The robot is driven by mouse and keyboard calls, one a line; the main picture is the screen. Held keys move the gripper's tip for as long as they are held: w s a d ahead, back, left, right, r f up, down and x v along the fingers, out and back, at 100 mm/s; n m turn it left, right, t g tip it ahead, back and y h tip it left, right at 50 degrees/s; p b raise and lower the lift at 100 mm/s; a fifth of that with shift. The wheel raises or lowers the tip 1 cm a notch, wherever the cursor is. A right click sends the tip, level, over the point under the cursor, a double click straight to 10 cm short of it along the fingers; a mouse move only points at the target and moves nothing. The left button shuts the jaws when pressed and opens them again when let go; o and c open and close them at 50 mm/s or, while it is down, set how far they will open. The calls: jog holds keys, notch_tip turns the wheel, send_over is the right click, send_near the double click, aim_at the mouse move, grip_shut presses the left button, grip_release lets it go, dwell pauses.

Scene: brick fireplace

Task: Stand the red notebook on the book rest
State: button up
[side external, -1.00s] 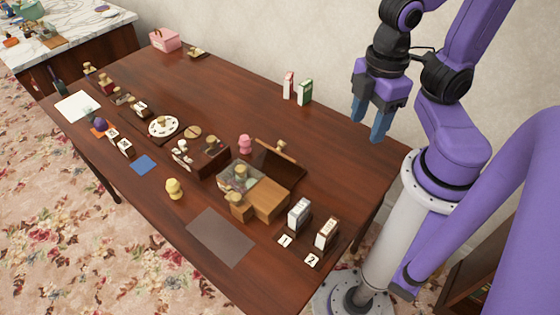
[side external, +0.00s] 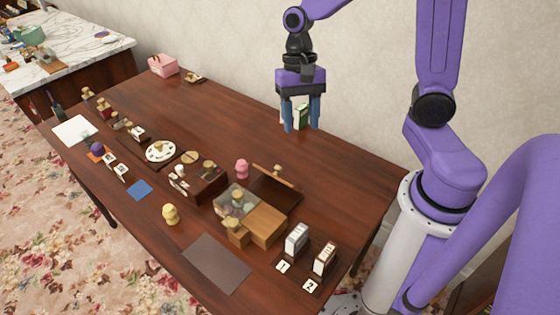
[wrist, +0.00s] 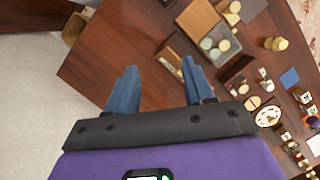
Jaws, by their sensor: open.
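My gripper (side external: 301,128) is open and empty, high over the back edge of the table; its two blue fingers point down, also in the wrist view (wrist: 158,64). A dark tilted panel (side external: 277,187) stands near the middle right of the table and may be the book rest; I cannot tell for sure. Two small dark stands near the front right hold a grey-white block (side external: 297,239) and a red-and-white one (side external: 325,258).
A wooden box with a glass-like compartment (side external: 268,226) sits before the tilted panel. A brown mat (side external: 217,262), yellow figure (side external: 170,214), pink figure (side external: 242,168) and white plate (side external: 160,151) lie around. The wall (side external: 220,45) rises close behind. The back right table is mostly clear.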

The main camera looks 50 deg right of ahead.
jog(key=w+d+f+m+y, duration=0.35)
jog(key=w+d+m, duration=0.6)
jog(key=m, duration=0.35)
jog(key=shift+t+h, duration=0.3)
jog(key=shift+h, duration=0.05)
jog(key=x, duration=1.7)
jog(key=shift+a+f, duration=0.1)
jog(key=shift+a, duration=0.25)
grip_shut()
